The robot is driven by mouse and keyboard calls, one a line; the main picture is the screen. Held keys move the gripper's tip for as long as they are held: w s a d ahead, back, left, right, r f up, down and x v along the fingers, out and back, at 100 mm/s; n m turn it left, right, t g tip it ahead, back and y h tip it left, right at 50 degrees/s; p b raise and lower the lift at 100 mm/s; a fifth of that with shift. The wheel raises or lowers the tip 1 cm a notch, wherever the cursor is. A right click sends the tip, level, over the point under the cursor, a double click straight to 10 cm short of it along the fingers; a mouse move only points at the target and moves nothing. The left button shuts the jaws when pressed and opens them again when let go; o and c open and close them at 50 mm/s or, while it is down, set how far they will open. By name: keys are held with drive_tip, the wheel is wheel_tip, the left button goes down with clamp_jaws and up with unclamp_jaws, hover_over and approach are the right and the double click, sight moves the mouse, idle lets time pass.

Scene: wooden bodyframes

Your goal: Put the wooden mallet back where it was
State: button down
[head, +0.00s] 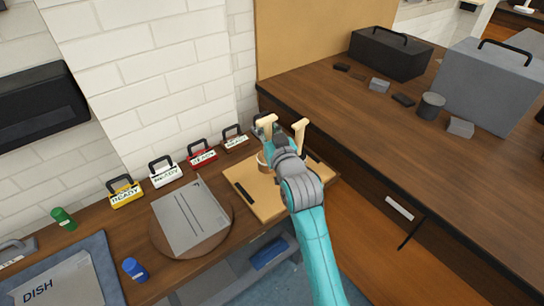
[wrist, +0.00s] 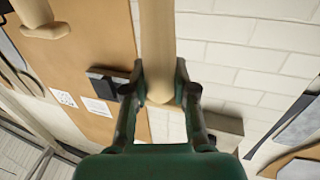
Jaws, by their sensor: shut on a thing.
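My gripper (wrist: 158,95) is shut on the wooden mallet, whose pale round handle (wrist: 158,50) shows between the two fingers in the wrist view. The handle's end lies between the fingers and its other end runs out of the top of the picture, so the mallet's head is hidden there. In the head view, my gripper is mostly hidden behind my wrist. Two pale wooden pieces show beside it, one at the left (head: 267,122) and one at the right (head: 300,132). I cannot tell for sure which belongs to the mallet.
A tan cutting board (head: 240,176) with a dark bar lies under my arm. A round board with a grey sheet (head: 190,215) is to its left. Several READY boxes (head: 165,175) line the white brick wall. A raised dark wooden counter (head: 350,110) is right, with clear room in front.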

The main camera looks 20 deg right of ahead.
drive_tip(key=shift+f, duration=3.3)
drive_tip(key=c, duration=0.9)
unclamp_jaws()
drive_tip(key=shift+f, duration=0.15)
drive_tip(key=shift+c, duration=0.2)
drive_tip(key=shift+s, duration=0.1)
drive_tip(key=s, duration=1.1)
drive_tip(key=shift+s, duration=0.4)
